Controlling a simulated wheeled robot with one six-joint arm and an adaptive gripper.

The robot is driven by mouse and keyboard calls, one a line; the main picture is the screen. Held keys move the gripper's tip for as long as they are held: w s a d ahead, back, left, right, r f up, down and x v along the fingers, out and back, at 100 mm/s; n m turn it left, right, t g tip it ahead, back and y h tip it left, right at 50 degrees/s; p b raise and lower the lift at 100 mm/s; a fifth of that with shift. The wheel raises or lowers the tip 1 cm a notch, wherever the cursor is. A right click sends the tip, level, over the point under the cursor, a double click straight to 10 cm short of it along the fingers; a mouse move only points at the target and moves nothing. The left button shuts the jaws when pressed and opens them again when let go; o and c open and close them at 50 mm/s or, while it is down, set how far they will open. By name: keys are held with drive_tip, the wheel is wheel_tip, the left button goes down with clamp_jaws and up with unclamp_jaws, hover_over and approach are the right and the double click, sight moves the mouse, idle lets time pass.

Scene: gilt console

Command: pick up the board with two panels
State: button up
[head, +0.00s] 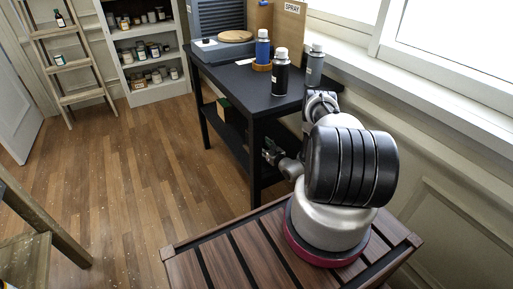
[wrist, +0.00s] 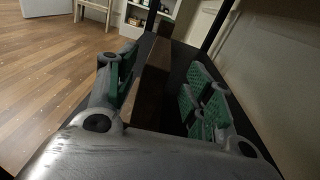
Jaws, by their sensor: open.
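My gripper (wrist: 160,100) is open, with green-padded fingers spread to either side in the wrist view. A brown, upright, block-like thing (wrist: 149,88) stands between the fingers, close to the left one; I cannot tell whether they touch. It may be the board, but its two panels cannot be made out from this angle. In the head view my gripper (head: 271,151) is at the dark table's lower shelf, partly hidden by my arm. A brown and green thing (head: 227,109) stands on that shelf farther back, partly hidden under the tabletop.
The dark table (head: 245,85) holds spray cans (head: 280,73), a round wooden piece (head: 235,36) and a board marked SPRAY (head: 289,27). The table legs and tabletop edge surround the lower shelf. The wooden floor (head: 130,165) to the left is clear.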

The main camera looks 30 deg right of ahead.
drive_tip(key=shift+m+t+h, duration=0.3)
drive_tip(key=shift+m+h, duration=0.2)
drive_tip(key=shift+h, duration=0.1)
drive_tip(key=w, duration=0.9)
drive_tip(key=shift+w+a+r, duration=0.1)
drive_tip(key=shift+a, duration=0.25)
clamp_jaws()
